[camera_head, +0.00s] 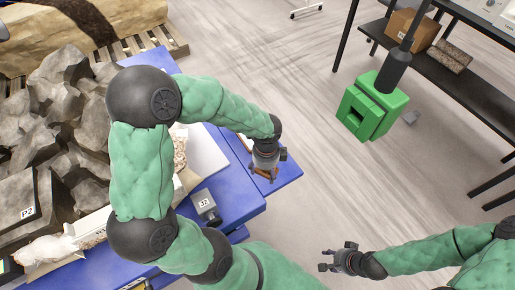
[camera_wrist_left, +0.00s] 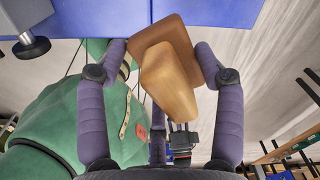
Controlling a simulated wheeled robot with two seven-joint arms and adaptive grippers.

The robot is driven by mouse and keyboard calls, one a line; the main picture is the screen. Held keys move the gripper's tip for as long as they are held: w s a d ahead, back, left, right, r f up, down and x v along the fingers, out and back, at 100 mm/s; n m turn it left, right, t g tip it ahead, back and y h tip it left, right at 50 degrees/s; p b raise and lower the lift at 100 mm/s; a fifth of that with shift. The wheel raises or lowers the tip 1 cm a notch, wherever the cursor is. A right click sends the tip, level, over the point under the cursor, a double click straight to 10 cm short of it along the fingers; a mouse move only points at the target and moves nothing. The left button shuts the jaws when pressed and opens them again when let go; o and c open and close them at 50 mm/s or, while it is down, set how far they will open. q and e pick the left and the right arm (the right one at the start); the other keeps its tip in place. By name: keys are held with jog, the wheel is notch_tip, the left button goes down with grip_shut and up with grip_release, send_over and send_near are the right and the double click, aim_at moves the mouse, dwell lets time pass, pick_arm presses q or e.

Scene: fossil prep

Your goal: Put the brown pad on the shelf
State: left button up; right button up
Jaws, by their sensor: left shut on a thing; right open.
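The brown pad (camera_wrist_left: 168,85) is between the fingers of my left gripper (camera_wrist_left: 160,52) in the left wrist view; it looks like a lighter block against a darker slab. In the head view my left gripper (camera_head: 265,158) is shut on the brown pad (camera_head: 262,173), over the right end of the blue table. The gripper hides most of the pad there, and I cannot tell whether it touches the table. The dark shelf (camera_head: 464,85) stands at the upper right. My right gripper (camera_head: 340,260) is open and empty over the floor at the lower right.
A cardboard box (camera_head: 412,29) and a speckled slab (camera_head: 450,57) lie on the shelf; its lower right part looks bare. A green machine (camera_head: 371,108) stands on the floor before it. Grey rocks (camera_head: 62,95) and a box marked J2 (camera_head: 205,205) are at the left.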

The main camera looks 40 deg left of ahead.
pick_arm(q)
jog(key=s+a+f+m+b, duration=0.1)
jog(key=s+m, duration=0.3)
jog(key=m, duration=0.2)
jog(key=w+a+f+b, duration=0.1)
jog(key=w+f, duration=0.2)
jog(key=w, duration=0.1)
jog(key=w+f+b, duration=0.2)
jog(key=w+f, duration=0.1)
jog(key=w, duration=0.1)
jog(key=w+a+f+b, duration=0.1)
jog(key=w+f+b, duration=0.1)
jog(key=w+f, duration=0.1)
jog(key=shift+w+a, duration=0.3)
jog(key=shift+w, duration=0.6)
jog(key=shift+w+f+b, duration=0.25)
jog(key=shift+f+b, duration=0.05)
jog(key=shift+f, duration=0.15)
jog(key=shift+w+f+b, duration=0.15)
jog(key=shift+f+b, duration=0.85)
jog(key=shift+f, duration=0.6)
jog(key=shift+f, duration=0.1)
jog(key=o, duration=1.7)
